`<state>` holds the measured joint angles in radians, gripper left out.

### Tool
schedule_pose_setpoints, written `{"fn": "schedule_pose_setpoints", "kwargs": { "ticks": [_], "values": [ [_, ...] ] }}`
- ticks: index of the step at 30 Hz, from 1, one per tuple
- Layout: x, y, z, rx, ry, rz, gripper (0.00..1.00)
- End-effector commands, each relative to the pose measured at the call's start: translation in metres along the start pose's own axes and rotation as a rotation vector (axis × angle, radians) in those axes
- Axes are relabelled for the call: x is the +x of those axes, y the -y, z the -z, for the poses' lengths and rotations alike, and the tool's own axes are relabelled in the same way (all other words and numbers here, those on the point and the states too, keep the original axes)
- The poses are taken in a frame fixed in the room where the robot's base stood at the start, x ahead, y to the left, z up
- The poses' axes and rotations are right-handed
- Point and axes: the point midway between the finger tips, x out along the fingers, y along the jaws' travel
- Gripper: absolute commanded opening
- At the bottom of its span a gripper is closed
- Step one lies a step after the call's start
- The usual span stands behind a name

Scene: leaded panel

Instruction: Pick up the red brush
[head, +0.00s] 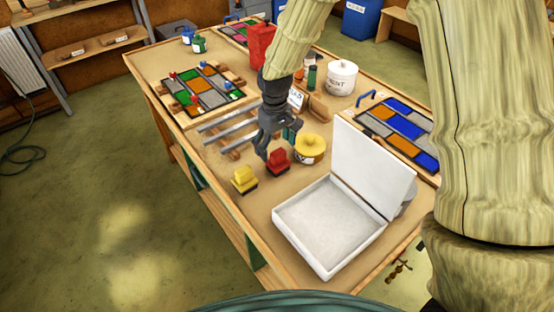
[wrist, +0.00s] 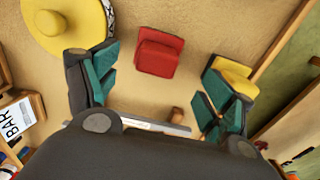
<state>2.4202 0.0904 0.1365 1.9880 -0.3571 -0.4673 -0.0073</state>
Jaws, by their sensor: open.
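The red brush (head: 278,161) stands on the wooden table in the head view, with a red top over a dark base. In the wrist view the red brush (wrist: 159,52) is beyond and between the spread fingers. My gripper (head: 275,143) is open and empty, just above and behind the red brush in the head view. The wrist view shows its teal finger pads (wrist: 162,88) wide apart, with no contact on the brush visible. A yellow brush (head: 244,179) stands just left of the red one, and in the wrist view the yellow brush (wrist: 234,76) is partly hidden behind a finger.
A round yellow-lidded pot (head: 309,148) is right of the red brush. An open white box (head: 330,222) with a raised lid stands at the front right. Metal bars (head: 225,120) lie to the left. Leaded panels (head: 203,88) and a white lidded jar (head: 341,79) are farther back.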

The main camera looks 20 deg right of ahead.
Motion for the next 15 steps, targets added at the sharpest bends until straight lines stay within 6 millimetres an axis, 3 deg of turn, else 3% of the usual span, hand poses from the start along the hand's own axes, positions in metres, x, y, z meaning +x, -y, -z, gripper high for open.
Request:
{"fn": "schedule_pose_setpoints", "kwargs": {
  "ticks": [15],
  "values": [
    [0.032, -0.003, -0.005, 0.001, 0.003, 0.001, 0.82]
  ]
}}
